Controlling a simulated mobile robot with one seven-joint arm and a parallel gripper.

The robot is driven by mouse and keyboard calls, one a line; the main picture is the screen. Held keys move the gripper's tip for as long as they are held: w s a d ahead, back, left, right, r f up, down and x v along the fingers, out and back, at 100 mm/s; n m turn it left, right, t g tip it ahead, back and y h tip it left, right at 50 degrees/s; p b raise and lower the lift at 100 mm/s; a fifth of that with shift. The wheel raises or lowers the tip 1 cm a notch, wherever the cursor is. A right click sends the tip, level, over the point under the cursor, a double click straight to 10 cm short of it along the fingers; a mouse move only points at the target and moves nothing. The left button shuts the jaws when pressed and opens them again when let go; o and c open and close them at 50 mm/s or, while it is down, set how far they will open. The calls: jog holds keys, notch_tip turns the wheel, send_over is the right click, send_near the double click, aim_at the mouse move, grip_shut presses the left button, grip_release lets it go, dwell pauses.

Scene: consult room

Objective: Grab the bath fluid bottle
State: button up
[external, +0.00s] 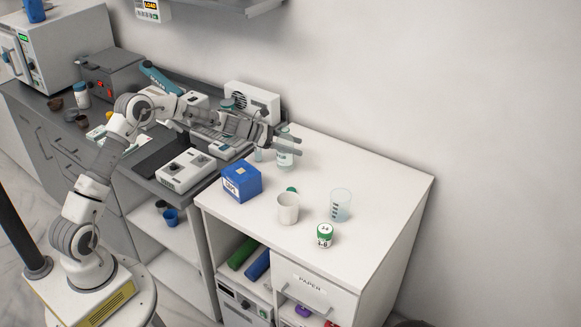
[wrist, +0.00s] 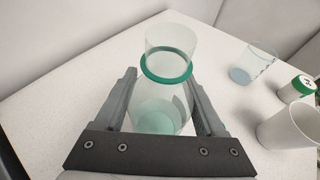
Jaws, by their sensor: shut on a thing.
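The bath fluid bottle (wrist: 157,95) is clear glass with a green ring around its neck and pale green fluid low inside. In the wrist view it stands between the two fingers of my gripper (wrist: 163,100), which is shut on its body. In the external view my gripper (external: 283,136) is at the back left of the white counter, at the upper part of the bottle (external: 284,155). The bottle looks upright; I cannot tell whether its base touches the counter.
On the white counter (external: 385,190) stand a blue box (external: 241,181), a white cup (external: 288,208), a clear beaker (external: 341,205) and a green-lidded jar (external: 324,235). Lab devices crowd the grey bench at left. The wall is close behind. The counter's right side is clear.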

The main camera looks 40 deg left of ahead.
jog(key=s+d+r, duration=0.8)
jog(key=shift+s+r+b, duration=0.15)
jog(key=shift+b, duration=0.15)
dwell(0.4)
dwell(0.3)
jog(key=shift+r, duration=0.1)
dwell(0.9)
